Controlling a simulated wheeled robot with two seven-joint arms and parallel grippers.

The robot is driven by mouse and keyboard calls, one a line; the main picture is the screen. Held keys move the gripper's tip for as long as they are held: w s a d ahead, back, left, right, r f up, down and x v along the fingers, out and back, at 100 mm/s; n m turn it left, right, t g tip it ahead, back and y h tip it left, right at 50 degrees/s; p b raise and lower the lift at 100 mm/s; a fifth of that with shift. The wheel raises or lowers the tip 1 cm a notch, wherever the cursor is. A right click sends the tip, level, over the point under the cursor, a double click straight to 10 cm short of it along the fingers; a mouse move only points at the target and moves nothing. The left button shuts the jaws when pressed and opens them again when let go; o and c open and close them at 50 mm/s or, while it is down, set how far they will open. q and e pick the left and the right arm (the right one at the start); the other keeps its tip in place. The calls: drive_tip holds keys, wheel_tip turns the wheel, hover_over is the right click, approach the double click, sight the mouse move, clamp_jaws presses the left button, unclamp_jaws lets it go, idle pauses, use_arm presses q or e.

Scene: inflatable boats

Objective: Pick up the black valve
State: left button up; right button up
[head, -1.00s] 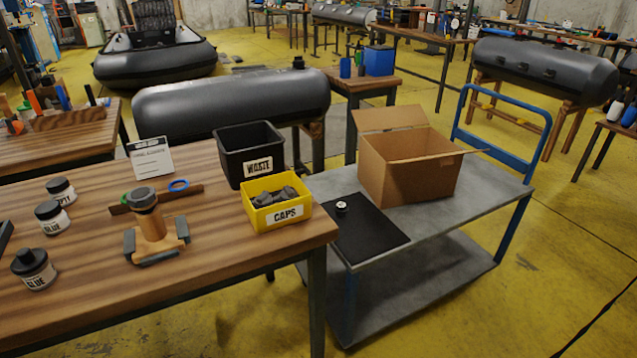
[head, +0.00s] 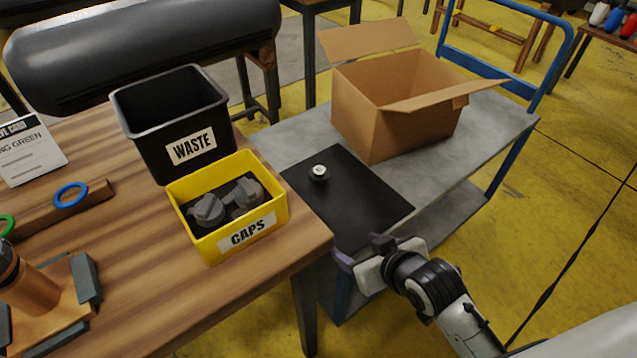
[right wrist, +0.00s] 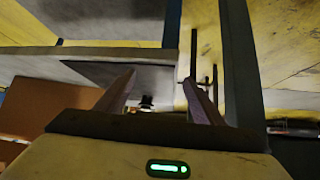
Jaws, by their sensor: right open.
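The black valve (head: 319,172) is a small dark piece with a whitish top, standing on the black mat (head: 365,205) on the grey cart. My right gripper (head: 363,250) is open and empty at the near edge of the cart, in front of the mat and apart from the valve. In the right wrist view, the valve (right wrist: 147,102) shows small and dark between the two spread fingers (right wrist: 159,80), beyond them. My left gripper is not in view.
An open cardboard box (head: 400,115) stands on the cart (head: 490,130) behind the mat. On the wooden table at left are a yellow caps bin (head: 186,234) and a black waste bin (head: 145,135). The cart's blue handle (head: 560,60) rises at the far right.

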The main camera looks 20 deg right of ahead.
drive_tip(key=w+r+t, duration=0.1)
drive_tip(key=w, duration=0.3)
drive_tip(key=w+r+t, duration=0.1)
drive_tip(key=w+r, duration=0.1)
drive_tip(key=w, duration=0.2)
drive_tip(key=w+r+t, duration=0.1)
drive_tip(key=w+r, duration=0.1)
drive_tip(key=w, duration=0.2)
drive_tip(key=shift+r+y+b, duration=0.1)
drive_tip(key=shift+y+b, duration=0.3)
drive_tip(key=b, duration=0.1)
approach(320, 170)
drive_tip(key=x, duration=0.2)
drive_tip(key=shift+w+a+f, duration=0.2)
drive_tip(key=shift+a+f, duration=0.1)
drive_tip(key=b+x, duration=0.2)
drive_tip(key=x, duration=0.2)
drive_tip(key=shift+w+d+f, duration=0.1)
drive_tip(key=shift+w+f, duration=0.1)
drive_tip(key=shift+w, duration=0.15)
drive_tip(key=shift+w+f, duration=0.15)
drive_tip(key=shift+w, duration=0.2)
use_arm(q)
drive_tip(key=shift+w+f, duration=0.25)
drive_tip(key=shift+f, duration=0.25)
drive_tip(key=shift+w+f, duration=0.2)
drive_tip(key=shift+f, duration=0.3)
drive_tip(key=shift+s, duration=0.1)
use_arm(e)
drive_tip(key=c, duration=1.1)
